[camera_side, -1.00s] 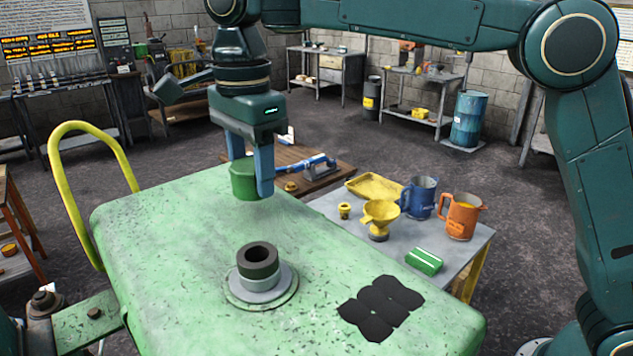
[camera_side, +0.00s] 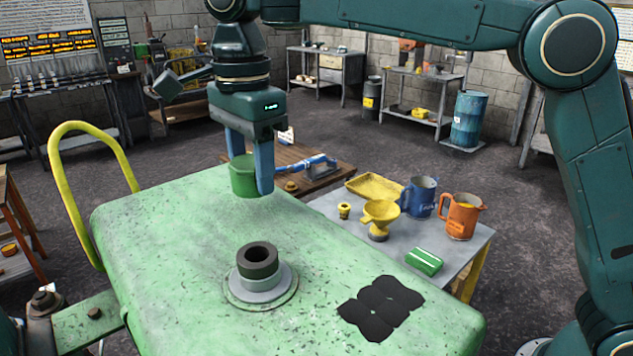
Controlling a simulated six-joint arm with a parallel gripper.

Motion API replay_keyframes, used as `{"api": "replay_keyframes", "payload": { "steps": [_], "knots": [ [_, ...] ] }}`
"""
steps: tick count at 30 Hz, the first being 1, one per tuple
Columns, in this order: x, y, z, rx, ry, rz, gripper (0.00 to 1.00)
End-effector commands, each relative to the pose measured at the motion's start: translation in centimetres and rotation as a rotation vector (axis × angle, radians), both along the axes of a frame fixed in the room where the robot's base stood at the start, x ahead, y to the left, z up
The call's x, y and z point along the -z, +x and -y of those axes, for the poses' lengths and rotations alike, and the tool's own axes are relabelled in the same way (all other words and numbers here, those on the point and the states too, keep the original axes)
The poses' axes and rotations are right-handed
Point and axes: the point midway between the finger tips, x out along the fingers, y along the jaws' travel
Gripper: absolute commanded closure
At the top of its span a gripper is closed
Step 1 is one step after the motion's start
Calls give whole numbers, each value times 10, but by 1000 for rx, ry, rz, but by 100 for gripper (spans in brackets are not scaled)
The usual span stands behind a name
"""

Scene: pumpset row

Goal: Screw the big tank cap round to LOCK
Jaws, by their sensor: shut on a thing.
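My gripper (camera_side: 250,182) has its blue fingers shut on a green cylindrical cap (camera_side: 243,178). It holds the cap upright, seemingly above the far part of the green tank top (camera_side: 160,240). The tank's filler neck (camera_side: 258,262), a dark open ring on a grey collar and round flange, stands nearer the camera, uncovered. The cap is apart from the neck, up and slightly left of it in the picture. No LOCK mark can be made out on the neck.
A black mat (camera_side: 382,308) lies on the tank right of the neck. A yellow hoop (camera_side: 110,150) rises at the tank's left.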

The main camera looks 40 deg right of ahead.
Motion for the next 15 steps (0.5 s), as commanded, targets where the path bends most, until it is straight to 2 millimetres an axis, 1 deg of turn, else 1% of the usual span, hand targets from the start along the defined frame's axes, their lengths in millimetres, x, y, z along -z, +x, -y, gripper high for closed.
{"api": "replay_keyframes", "payload": {
  "steps": [5, 8, 11, 15],
  "knots": [
    [-3, -4, -3, -2, 1, 1, 74],
    [-8, -11, -10, -3, 2, 2, 74],
    [-17, -24, -20, -5, 2, 3, 74],
    [-34, -50, -38, -7, 3, 3, 74]
  ]
}}
